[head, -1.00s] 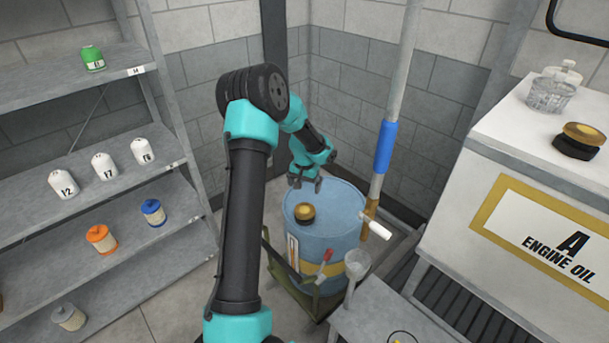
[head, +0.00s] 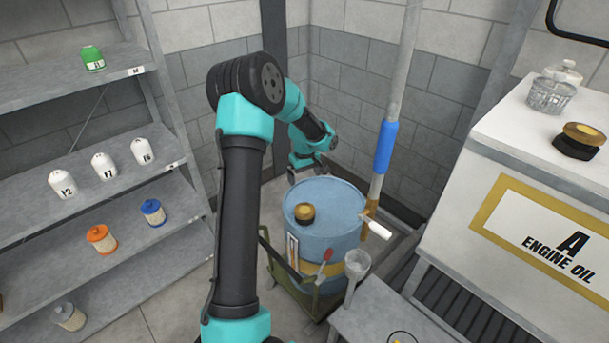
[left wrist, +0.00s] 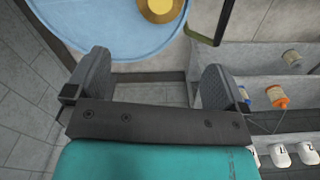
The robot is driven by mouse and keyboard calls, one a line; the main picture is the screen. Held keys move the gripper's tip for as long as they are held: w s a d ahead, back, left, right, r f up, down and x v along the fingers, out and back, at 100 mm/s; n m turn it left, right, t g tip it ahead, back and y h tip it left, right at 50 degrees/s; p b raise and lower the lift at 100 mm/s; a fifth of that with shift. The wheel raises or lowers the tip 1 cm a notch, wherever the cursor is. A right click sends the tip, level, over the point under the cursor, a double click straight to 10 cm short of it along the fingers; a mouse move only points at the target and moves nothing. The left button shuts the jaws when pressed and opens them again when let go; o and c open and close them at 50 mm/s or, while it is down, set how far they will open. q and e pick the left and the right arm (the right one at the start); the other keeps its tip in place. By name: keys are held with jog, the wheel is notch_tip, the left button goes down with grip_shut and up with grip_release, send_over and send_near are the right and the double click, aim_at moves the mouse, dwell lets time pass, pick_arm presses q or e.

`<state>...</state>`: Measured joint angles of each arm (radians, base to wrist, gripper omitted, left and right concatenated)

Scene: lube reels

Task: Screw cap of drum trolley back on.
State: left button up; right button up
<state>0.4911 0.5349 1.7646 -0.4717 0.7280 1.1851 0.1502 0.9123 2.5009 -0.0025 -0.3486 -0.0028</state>
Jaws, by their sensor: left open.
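A blue drum (head: 338,220) with a yellow band stands on a green trolley (head: 318,300) in the corner. A gold-topped cap with a dark base (head: 304,212) sits on the drum's top, towards its left front; it shows in part at the top edge of the left wrist view (left wrist: 160,6). I cannot tell whether it is screwed down. My left gripper (head: 305,173) is behind and above the drum's far left edge, apart from the cap. In the left wrist view its jaws (left wrist: 152,82) are spread wide with nothing between them. My right gripper is not in view.
A white engine oil cabinet (head: 545,200) at right carries another gold-topped cap (head: 583,138) and a glass vessel (head: 551,94). A pole with a blue sleeve (head: 385,147) rises beside the drum. Shelves (head: 85,185) at left hold several small containers.

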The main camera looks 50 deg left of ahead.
aim_at(305, 209)
pick_arm(q)
notch_tip(305, 209, down, 17)
jog(key=shift+f, duration=0.2)
dwell(0.6)
jog(key=c, duration=0.7)
jog(key=shift+m, duration=2.6)
jog(key=shift+m, duration=0.7)
jog(key=m, duration=0.3)
jog(key=shift+w+d+m, duration=0.1)
jog(key=shift+m, duration=0.3)
